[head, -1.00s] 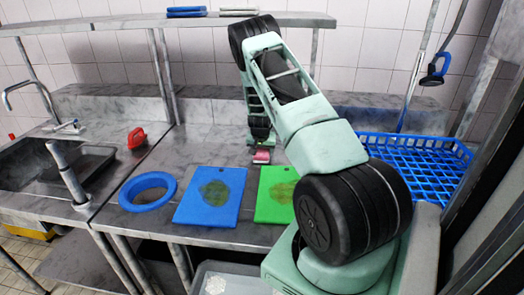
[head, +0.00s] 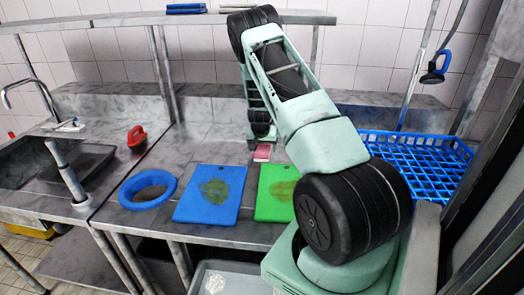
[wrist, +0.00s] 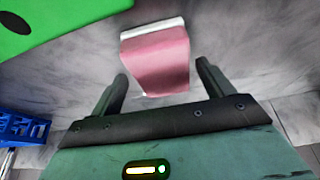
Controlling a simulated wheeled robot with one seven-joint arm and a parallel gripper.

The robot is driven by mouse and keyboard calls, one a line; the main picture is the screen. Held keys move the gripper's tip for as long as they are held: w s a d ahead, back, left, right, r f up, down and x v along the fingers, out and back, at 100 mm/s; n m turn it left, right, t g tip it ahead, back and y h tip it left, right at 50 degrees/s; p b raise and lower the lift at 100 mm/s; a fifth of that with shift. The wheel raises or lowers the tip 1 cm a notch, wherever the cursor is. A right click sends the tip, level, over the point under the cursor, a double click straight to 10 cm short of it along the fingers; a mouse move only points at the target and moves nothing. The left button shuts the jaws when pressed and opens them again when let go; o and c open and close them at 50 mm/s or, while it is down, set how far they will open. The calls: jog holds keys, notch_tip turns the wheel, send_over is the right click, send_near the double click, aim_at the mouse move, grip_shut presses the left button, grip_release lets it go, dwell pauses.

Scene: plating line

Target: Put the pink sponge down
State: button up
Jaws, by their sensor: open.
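The pink sponge (head: 262,153) lies on the grey metal counter, behind the green board. It has a pale strip along one edge. In the wrist view the sponge (wrist: 158,62) lies ahead of the fingers, and neither finger appears to touch it. My gripper (wrist: 161,74) is open, with a finger toward each side of the sponge and nothing held. In the head view my gripper (head: 262,138) is just above and behind the sponge, and its fingers are hard to make out.
A green board (head: 274,207) and a blue board (head: 190,207), both stained, lie in front. A blue ring (head: 128,201) and a red-handled item (head: 136,138) are to the left, near the sink (head: 22,165). A blue rack (head: 440,190) stands at right.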

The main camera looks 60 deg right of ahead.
jog(key=b+v, duration=0.2)
jog(key=v, duration=0.9)
jog(key=w+a+r+n+y, duration=0.2)
jog(key=w+a, duration=0.1)
jog(key=a, duration=0.8)
jog(key=w+a+r+n+y, duration=0.1)
jog(key=w+a+n, duration=0.15)
jog(key=a, duration=0.95)
jog(key=s+a+r+n+y, duration=0.1)
jog(key=s+a+r+n, duration=0.1)
jog(key=a, duration=0.6)
jog(key=s+a+r+n+y, duration=0.1)
jog(key=s+a+r+n, duration=0.1)
jog(key=a, duration=0.6)
jog(key=s+a+r+n, duration=0.2)
jog(key=s+a+n, duration=0.3)
jog(key=s+a, duration=0.55)
jog(key=s+a+n+g, duration=0.1)
jog(key=s+a+n, duration=0.2)
jog(key=s, duration=0.4)
jog(key=s+a+r+n+g, duration=0.1)
jog(key=s+a+n, duration=0.3)
jog(key=s, duration=0.4)
jog(key=shift+s+a+r, duration=0.25)
jog(key=shift+s+a, duration=0.05)
jog(key=shift+a, duration=0.2)
